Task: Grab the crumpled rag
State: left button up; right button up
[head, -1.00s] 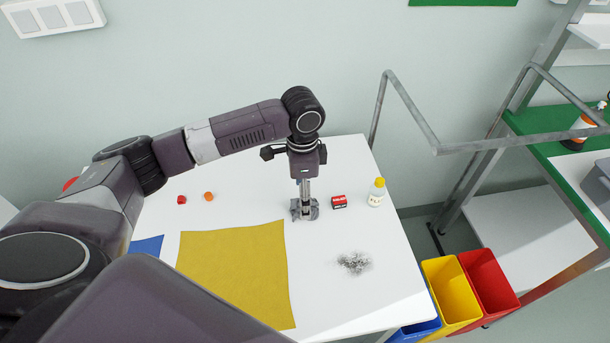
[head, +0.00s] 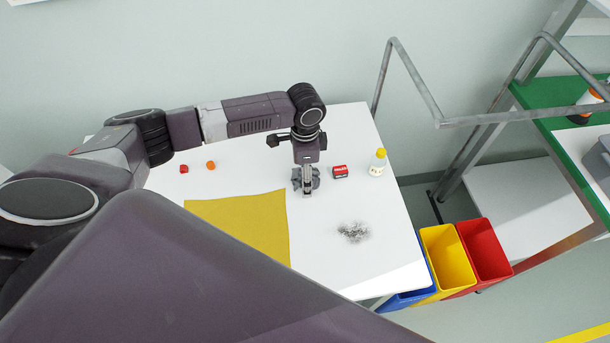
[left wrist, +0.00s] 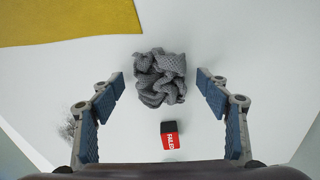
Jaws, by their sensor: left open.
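The crumpled rag is a grey knitted bundle (left wrist: 160,78) lying on the white table. In the left wrist view it sits midway between my two open fingers, with white table showing on both sides of it. My left gripper (left wrist: 165,95) is open and empty, pointing down at the rag. In the head view my left gripper (head: 307,188) is right over the rag (head: 314,178), hiding its middle. I cannot tell how far the fingertips are above the table. My right gripper is not in view.
A red and black box (head: 340,172) marked "FAILED" stands close to the rag's right. A yellow-capped bottle (head: 377,164) is farther right. A yellow cloth (head: 245,220) lies left, a dark smudge (head: 353,232) in front. Two small pieces, red (head: 184,169) and orange (head: 211,165), lie far left.

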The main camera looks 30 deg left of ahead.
pick_arm(q)
jog(key=c, duration=0.8)
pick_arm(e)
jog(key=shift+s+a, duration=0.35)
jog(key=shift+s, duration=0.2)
pick_arm(q)
jog(key=shift+r, duration=0.2)
